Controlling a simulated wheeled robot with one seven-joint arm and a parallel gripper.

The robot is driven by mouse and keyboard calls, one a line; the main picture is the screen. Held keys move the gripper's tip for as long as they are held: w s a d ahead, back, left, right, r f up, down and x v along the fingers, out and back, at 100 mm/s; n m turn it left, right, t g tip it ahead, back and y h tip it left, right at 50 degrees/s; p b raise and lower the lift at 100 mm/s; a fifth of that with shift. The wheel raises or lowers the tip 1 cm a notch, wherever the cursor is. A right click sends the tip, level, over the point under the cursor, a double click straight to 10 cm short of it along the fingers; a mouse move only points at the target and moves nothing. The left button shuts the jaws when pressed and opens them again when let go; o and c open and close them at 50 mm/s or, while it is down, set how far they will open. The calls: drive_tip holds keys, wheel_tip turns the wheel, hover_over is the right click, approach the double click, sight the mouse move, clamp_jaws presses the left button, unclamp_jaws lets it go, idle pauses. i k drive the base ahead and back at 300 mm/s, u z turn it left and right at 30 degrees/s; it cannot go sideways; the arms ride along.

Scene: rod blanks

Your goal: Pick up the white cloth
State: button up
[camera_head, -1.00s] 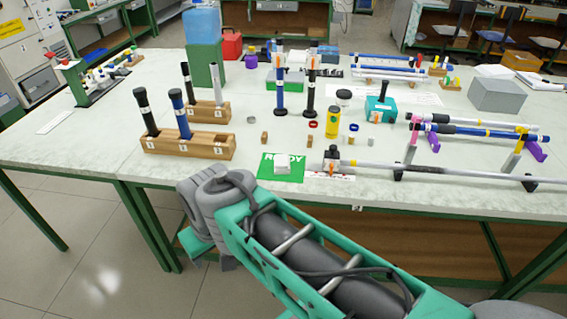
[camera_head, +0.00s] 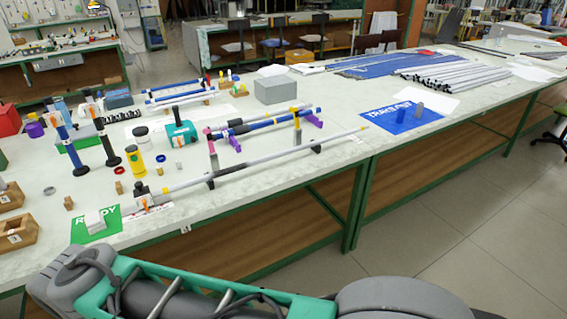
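A small white folded block (camera_head: 95,221), which looks like the white cloth, lies on the green READY mat (camera_head: 84,238) near the front edge of the table at the left. A second white, crumpled-looking piece (camera_head: 272,70) lies farther back, behind the grey box; I cannot tell if it is cloth or paper. My arm runs along the bottom of the picture, in front of the table and nearer to me than the mat. My gripper's fingers do not show.
A long rod (camera_head: 262,163) rests on supports just right of the mat. A blue mat (camera_head: 402,117) and grey rods (camera_head: 455,76) lie at the right.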

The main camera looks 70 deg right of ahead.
sight(94, 221)
drive_tip(key=z, duration=0.2)
drive_tip(key=i, duration=0.4)
drive_tip(key=z, duration=0.5)
drive_tip(key=k, duration=0.55)
drive_tip(key=u, duration=0.15)
drive_tip(key=i, duration=1.3)
drive_tip(key=u, duration=0.85)
